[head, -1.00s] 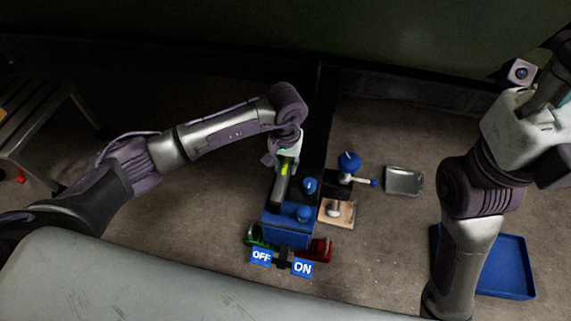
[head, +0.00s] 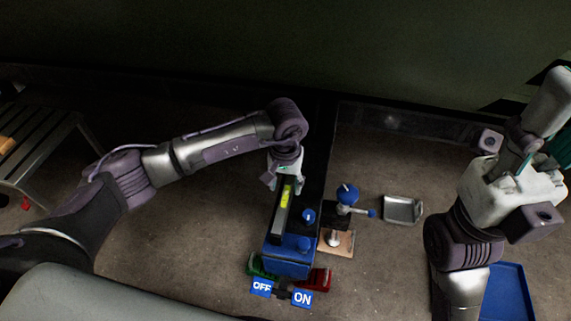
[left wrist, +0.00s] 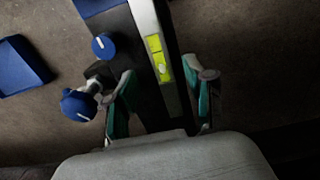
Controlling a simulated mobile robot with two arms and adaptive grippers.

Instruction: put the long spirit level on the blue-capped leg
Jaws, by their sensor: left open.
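The long spirit level (head: 281,221) is a silver bar with a yellow-green vial. It lies lengthwise on the dark beam and shows in the left wrist view (left wrist: 175,98). My left gripper (head: 284,182) is over its far end. In the left wrist view the gripper's fingers (left wrist: 163,98) are open on either side of the level, with gaps. Blue caps show on a round knob (head: 308,216) beside the level, on a block's top (head: 303,243) and on a ball-topped post (head: 347,194). I cannot tell which is the leg. My right gripper's fingers are not clear.
A blue block (head: 287,263) stands at the beam's near end, above green (head: 257,266) and red (head: 318,279) pieces and OFF and ON signs. A wooden plate (head: 340,245), a grey tray (head: 402,209) and a blue tray (head: 507,290) are to the right. Floor is clear left of the beam.

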